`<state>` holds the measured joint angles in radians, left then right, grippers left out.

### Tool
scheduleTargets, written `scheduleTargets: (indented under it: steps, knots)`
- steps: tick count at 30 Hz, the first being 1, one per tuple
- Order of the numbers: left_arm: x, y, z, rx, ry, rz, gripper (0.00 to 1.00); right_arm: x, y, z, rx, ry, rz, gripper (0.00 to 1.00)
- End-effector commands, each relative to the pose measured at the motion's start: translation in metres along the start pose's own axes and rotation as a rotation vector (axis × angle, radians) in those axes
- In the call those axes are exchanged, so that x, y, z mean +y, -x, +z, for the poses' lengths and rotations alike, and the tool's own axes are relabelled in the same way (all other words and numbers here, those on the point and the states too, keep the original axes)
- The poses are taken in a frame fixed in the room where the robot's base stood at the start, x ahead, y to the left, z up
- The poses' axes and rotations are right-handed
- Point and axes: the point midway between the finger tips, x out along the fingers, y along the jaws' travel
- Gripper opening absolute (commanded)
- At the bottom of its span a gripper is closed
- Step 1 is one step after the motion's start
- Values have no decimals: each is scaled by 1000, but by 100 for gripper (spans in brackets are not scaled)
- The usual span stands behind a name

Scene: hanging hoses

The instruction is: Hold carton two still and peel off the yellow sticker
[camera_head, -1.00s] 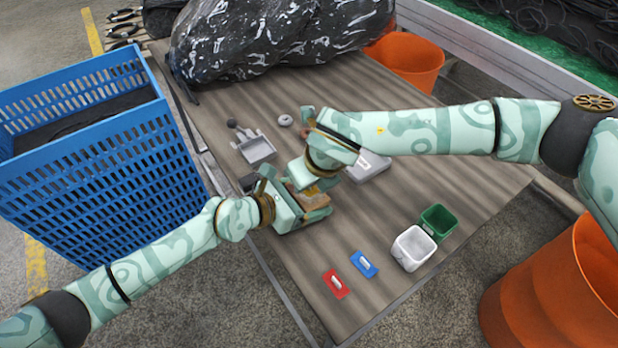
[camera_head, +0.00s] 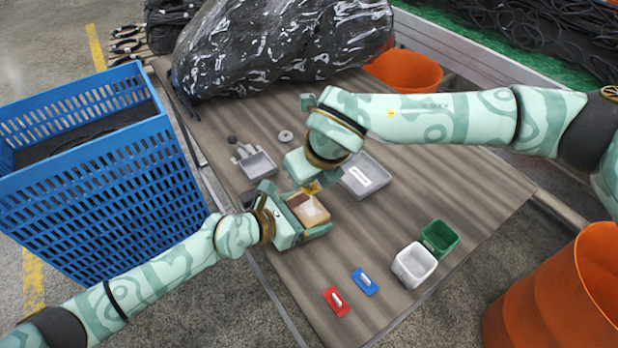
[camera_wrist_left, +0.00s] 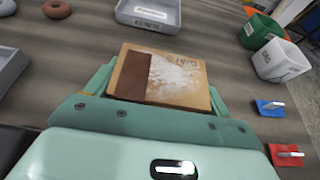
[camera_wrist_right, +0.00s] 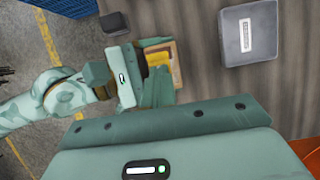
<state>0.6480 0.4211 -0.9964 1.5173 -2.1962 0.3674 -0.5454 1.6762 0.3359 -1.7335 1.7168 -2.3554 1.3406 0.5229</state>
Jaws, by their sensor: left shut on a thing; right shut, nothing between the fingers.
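My left gripper (camera_head: 308,212) is shut on a tan carton (camera_head: 312,208), one finger on each side. In the left wrist view the carton (camera_wrist_left: 165,78) shows a dark brown strip and a whitish, worn patch, with no yellow on its visible face. I cannot read a number on it. My right gripper (camera_head: 306,182) is shut just above and behind the carton in the head view.
A grey labelled tray (camera_head: 372,180) lies right of the carton; a grey scoop-like tray (camera_head: 258,166) and ring (camera_head: 286,136) lie behind. White (camera_head: 413,266) and green (camera_head: 440,237) bins, and red (camera_head: 337,302) and blue (camera_head: 365,280) plates stand clear in front. A blue crate (camera_head: 95,185) is left.

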Motion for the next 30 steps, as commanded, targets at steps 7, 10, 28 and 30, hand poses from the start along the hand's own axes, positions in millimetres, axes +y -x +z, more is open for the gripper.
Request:
scheduleTargets:
  steps: [7, 10, 28, 30]
  knots:
    - [0, 0, 0, 0, 0, 0, 100, 0, 0, 0, 0, 0, 0, 0]
    - [0, 0, 0, 0, 0, 0, 100, 0, 0, 0, 0, -1, 0, 0]
    - [0, 87, -1, 2, -1, 0, 100, 0, 0, 0, 1, -1, 0, 0]
    - [1, 100, -1, 2, 0, 1, 100, 0, 0, 0, 1, -1, 0, 0]
